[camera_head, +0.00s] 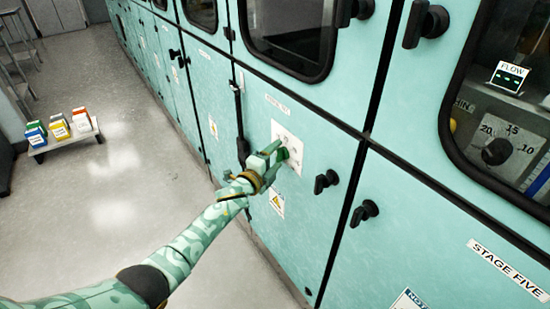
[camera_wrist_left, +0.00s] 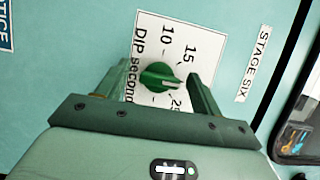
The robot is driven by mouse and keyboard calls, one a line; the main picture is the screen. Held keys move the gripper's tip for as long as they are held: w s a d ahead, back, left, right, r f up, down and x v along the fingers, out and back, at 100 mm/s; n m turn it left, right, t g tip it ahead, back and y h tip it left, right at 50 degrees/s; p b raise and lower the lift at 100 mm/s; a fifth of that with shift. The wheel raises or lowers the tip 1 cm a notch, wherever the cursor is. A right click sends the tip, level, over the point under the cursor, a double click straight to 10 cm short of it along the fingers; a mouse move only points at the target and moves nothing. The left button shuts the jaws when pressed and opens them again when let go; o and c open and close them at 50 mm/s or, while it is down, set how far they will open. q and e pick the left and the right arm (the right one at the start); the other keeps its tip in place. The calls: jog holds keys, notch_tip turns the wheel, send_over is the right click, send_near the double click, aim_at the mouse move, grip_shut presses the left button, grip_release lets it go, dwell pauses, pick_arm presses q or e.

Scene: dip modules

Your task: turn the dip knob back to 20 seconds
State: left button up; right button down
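The green dip knob (camera_wrist_left: 158,77) sits on a white dial plate (camera_wrist_left: 150,28) in the left wrist view. Its pale pointer line aims right, between the 15 and 25 marks; a finger covers the label there. My left gripper (camera_wrist_left: 159,80) is open, with one finger on each side of the knob and visible gaps between. In the head view my left gripper (camera_head: 277,158) is at the plate (camera_head: 292,139) on the teal cabinet door, hiding the knob. My right gripper is not in view.
Black door handles (camera_head: 326,181) stick out right of the plate. Behind a window at the right is another dial (camera_head: 512,140) with a black knob (camera_head: 496,151). A low cart (camera_head: 67,142) with coloured boxes stands on the otherwise open floor at left.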

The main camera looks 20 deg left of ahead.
pick_arm(q)
jog(key=shift+s, duration=0.1)
jog(key=shift+s, duration=0.25)
jog(key=p+v, duration=0.5)
jog(key=v, duration=1)
jog(key=shift+s+a, duration=0.25)
jog(key=shift+a, duration=0.05)
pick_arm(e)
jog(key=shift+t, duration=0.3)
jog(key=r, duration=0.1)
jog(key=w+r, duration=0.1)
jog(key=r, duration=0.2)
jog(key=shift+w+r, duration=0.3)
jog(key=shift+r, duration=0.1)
